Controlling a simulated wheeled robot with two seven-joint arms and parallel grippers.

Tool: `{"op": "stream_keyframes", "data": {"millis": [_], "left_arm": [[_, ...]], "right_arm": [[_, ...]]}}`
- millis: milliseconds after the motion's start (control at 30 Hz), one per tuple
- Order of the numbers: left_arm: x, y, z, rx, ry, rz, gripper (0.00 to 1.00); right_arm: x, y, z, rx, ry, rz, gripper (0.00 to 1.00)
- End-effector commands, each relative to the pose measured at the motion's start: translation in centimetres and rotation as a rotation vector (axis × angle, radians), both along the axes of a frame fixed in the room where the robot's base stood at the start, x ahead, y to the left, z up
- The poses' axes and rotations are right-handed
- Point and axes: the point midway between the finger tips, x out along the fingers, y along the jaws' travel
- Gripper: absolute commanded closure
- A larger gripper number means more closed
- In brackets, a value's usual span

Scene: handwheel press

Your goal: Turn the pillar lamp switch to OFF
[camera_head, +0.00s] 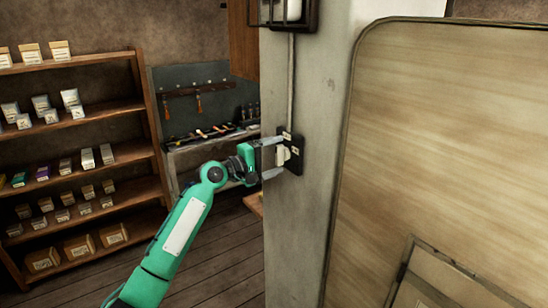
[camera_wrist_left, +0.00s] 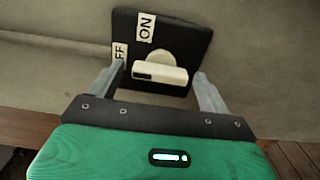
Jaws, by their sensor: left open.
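The pillar lamp switch (camera_head: 290,152) is a black plate with a cream knob, mounted on the grey pillar (camera_head: 312,200). In the left wrist view the cream knob (camera_wrist_left: 160,70) sits on the black plate (camera_wrist_left: 188,25), with an ON label (camera_wrist_left: 146,26) and a partly hidden OFF label (camera_wrist_left: 120,54). The knob's bar lies crosswise in that view. My left gripper (camera_head: 268,158) is open at the switch, and its fingers (camera_wrist_left: 160,82) stand on either side of the knob bar with gaps. I cannot tell whether a fingertip touches the plate. My right gripper is not in view.
A caged lamp (camera_head: 292,12) is above the switch, joined by a conduit (camera_head: 291,80). A large wooden panel (camera_head: 440,130) stands right of the pillar. Shelves (camera_head: 80,150) with boxes and a workbench (camera_head: 212,140) with tools are at left. Floor (camera_head: 225,255) is open between them.

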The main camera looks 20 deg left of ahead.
Motion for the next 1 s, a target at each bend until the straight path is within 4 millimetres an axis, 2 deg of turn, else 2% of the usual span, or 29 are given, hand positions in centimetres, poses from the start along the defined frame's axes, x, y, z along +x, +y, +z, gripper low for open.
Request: {"op": "stream_keyframes", "data": {"millis": [167,633,800,1000], "left_arm": [[-1.2,1.1,-0.4,0.002,-0.001,0.002,0.2],[-9.0,7.0,-0.5,0.003,-0.001,0.002,0.2],[-10.4,8.2,-0.3,0.001,0.0,0.001,0.2],[-10.8,8.5,-0.1,-0.001,0.001,0.0,0.2]], "right_arm": [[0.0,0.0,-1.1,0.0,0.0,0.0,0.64],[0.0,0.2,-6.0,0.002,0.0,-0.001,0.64],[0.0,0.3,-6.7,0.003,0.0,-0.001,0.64],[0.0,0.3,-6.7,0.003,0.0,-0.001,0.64]]}}
